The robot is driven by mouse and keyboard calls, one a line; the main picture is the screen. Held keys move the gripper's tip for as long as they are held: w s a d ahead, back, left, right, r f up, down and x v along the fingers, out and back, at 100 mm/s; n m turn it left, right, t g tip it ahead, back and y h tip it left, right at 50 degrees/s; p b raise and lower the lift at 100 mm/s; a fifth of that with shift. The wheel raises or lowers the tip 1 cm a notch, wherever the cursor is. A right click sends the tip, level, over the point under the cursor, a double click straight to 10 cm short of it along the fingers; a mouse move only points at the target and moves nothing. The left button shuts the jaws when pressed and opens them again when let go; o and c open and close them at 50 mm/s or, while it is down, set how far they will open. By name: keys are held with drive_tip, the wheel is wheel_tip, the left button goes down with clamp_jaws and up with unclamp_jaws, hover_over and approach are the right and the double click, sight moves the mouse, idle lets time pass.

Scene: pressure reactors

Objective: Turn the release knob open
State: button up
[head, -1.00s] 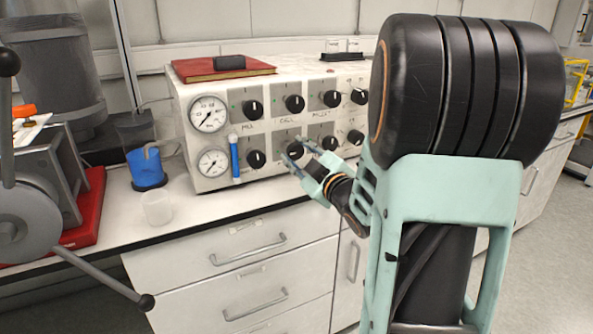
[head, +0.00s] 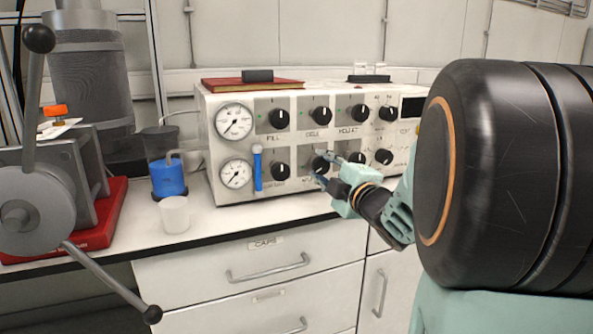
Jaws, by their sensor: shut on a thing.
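The control panel (head: 205,130) is a white box on the bench with two gauges and two rows of black knobs on grey plates. My gripper (head: 322,166) comes in from the right, with one finger above and one below the second knob from the left in the lower row (head: 320,165). It is shut on this knob, which shows between the fingertips. The label below this knob is partly hidden by my gripper and too small to read, so I cannot tell from it whether this is the release knob. The knob's exact angle is unclear.
A red book (head: 222,84) lies on the panel. A blue-filled beaker (head: 167,178) and a white cup (head: 174,214) stand left of it. A grey machine with a long lever (head: 100,275) stands on a red base (head: 112,215) at far left. My arm fills the right side.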

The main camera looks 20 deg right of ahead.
idle(0.3)
drive_tip(key=o, duration=1.2)
drive_tip(key=shift+c, duration=0.2)
drive_tip(key=shift+r+p, duration=0.1)
drive_tip(key=shift+p, duration=0.3)
